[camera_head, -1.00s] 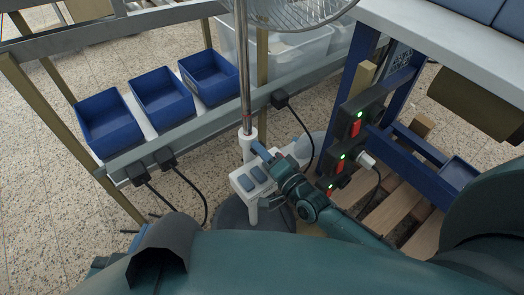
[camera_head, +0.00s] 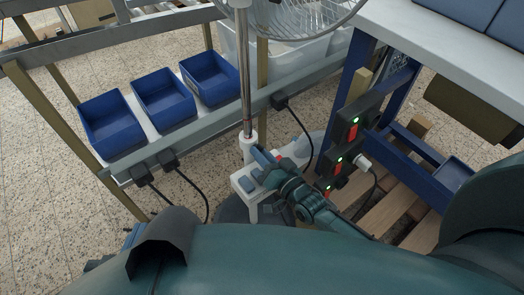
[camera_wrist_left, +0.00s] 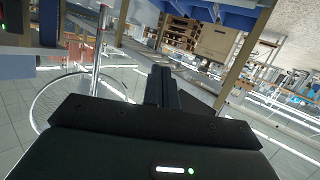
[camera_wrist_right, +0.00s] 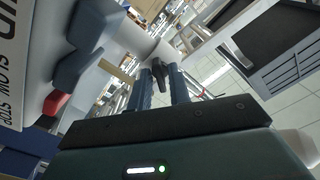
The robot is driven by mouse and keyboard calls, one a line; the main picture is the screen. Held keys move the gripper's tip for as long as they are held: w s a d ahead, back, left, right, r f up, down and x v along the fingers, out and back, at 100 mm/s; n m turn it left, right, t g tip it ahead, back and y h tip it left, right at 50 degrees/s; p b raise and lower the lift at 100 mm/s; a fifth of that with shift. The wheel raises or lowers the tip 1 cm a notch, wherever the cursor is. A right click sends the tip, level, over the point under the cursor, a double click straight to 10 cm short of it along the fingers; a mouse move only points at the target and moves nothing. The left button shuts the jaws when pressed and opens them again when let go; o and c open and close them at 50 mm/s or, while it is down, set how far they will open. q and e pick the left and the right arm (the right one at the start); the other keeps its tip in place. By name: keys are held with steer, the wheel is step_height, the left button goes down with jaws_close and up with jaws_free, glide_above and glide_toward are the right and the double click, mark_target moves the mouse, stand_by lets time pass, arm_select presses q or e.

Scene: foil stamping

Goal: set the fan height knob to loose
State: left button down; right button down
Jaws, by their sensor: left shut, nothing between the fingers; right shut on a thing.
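The fan's chrome pole (camera_head: 244,75) rises from a white collar (camera_head: 249,143) above a white control box (camera_head: 247,190) with grey buttons. My right gripper (camera_head: 262,160) reaches in at the collar from the lower right. In the right wrist view its fingers (camera_wrist_right: 164,80) are shut on a small dark knob (camera_wrist_right: 159,73) beside the white collar (camera_wrist_right: 152,47). The knob is mostly hidden by the fingers in the head view, and its setting cannot be read. My left gripper (camera_wrist_left: 162,85) is shut and empty in its wrist view, away from the knob.
The fan's wire guard (camera_head: 305,18) hangs over the pole's top. Blue bins (camera_head: 112,125) stand on a rack to the left, with black plugs and cables (camera_head: 200,195) below. Switch boxes (camera_head: 348,130) with red switches are on the blue table leg to the right.

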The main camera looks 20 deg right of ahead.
steer(key=shift+n+p, duration=0.3)
steer(key=shift+n, duration=1.2)
steer(key=shift+n+p, duration=0.35)
steer(key=shift+n, duration=1.05)
arm_select(q)
steer(key=shift+w+d+g+p, duration=0.2)
steer(key=shift+g+p, duration=0.1)
arm_select(e)
steer(key=shift+n, duration=0.8)
steer(key=c, duration=1.5)
jaws_free()
steer(key=shift+c, duration=0.2)
